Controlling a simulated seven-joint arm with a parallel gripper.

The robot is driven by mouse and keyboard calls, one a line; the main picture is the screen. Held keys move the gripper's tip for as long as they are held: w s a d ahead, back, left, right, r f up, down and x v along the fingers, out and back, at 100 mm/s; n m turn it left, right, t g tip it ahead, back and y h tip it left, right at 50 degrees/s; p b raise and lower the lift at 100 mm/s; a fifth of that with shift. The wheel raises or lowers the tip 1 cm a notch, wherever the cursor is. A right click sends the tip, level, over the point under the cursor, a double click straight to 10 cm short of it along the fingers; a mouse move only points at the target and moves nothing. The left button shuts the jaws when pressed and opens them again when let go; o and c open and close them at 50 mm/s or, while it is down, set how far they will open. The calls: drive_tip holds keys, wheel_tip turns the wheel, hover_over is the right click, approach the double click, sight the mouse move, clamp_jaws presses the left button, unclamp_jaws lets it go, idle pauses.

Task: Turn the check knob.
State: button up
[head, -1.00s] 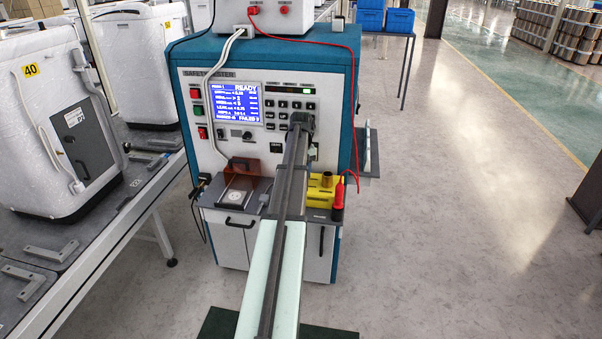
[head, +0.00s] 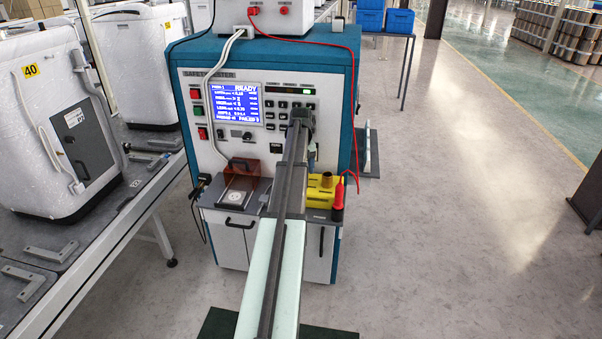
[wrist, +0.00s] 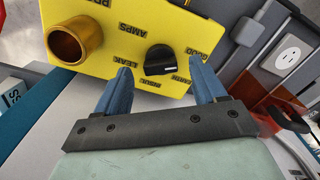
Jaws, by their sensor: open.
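The check knob (wrist: 160,60) is a black round knob with a light pointer line on the face of a yellow box (wrist: 120,30). Labels such as AMPS and LEAK surround it in the wrist view. My gripper (wrist: 162,80) is open, with one blue finger on each side of the knob. I cannot tell whether either finger touches it. In the head view the yellow box (head: 318,198) sits on the right of the tester's shelf, and my arm hides the knob.
A brass-coloured cup (wrist: 70,42) stands out from the yellow box. A red probe (head: 338,197) with a red lead is to its right. A socket plate (wrist: 288,55) and a reddish translucent cover (wrist: 285,105) lie on the other side. The tester's screen (head: 235,104) reads READY.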

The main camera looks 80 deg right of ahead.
wheel_tip(320, 180, up, 12)
idle(0.4)
idle(0.5)
